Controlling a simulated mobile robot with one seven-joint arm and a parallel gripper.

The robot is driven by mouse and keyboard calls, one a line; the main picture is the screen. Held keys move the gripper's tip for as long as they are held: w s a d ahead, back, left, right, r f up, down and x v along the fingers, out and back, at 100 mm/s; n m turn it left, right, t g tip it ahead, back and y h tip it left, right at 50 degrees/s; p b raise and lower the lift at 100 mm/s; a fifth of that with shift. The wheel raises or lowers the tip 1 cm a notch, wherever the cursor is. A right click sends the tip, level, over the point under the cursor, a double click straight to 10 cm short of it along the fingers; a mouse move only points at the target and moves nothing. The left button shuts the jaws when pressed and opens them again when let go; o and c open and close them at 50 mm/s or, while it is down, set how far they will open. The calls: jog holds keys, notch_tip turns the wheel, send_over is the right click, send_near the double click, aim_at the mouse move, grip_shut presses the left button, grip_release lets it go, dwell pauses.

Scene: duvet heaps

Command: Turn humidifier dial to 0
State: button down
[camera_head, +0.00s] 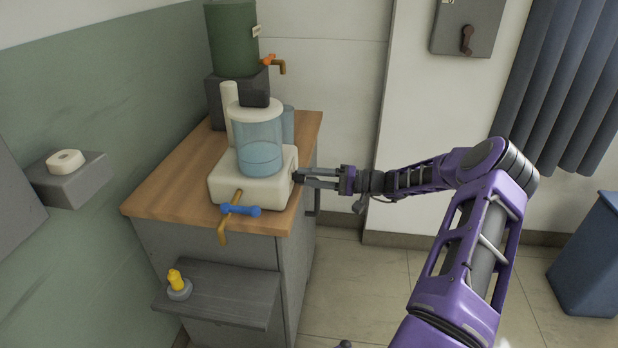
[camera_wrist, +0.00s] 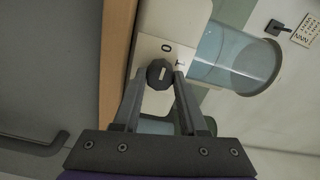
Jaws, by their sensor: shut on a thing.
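The humidifier is a cream base (camera_head: 225,190) with a clear blue water tank (camera_head: 260,140) and a pale lid, on the wooden counter. In the wrist view its dial (camera_wrist: 160,73) is a small dark knob on the pale side panel, with a short light line on its face. A printed 0 (camera_wrist: 166,47) sits just above the dial there, and another mark lies to its right, partly by the finger. My gripper (camera_wrist: 159,76) has one finger on each side of the dial and is shut on it. In the head view my gripper (camera_head: 297,177) meets the base's right side, and the dial is not clear.
The wooden counter (camera_head: 165,185) also holds a green tank (camera_head: 232,40) with an orange tap on a dark block. A brass lever with a blue handle (camera_head: 241,210) is at the counter's front. A low shelf (camera_head: 225,300) carries a yellow-topped item. Floor is open right of the cabinet.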

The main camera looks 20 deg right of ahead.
dwell(0.5)
jog(key=shift+c, duration=2.2)
grip_release()
jog(key=v, duration=1.7)
jog(key=shift+s+d, duration=0.2)
jog(key=shift+s, duration=0.05)
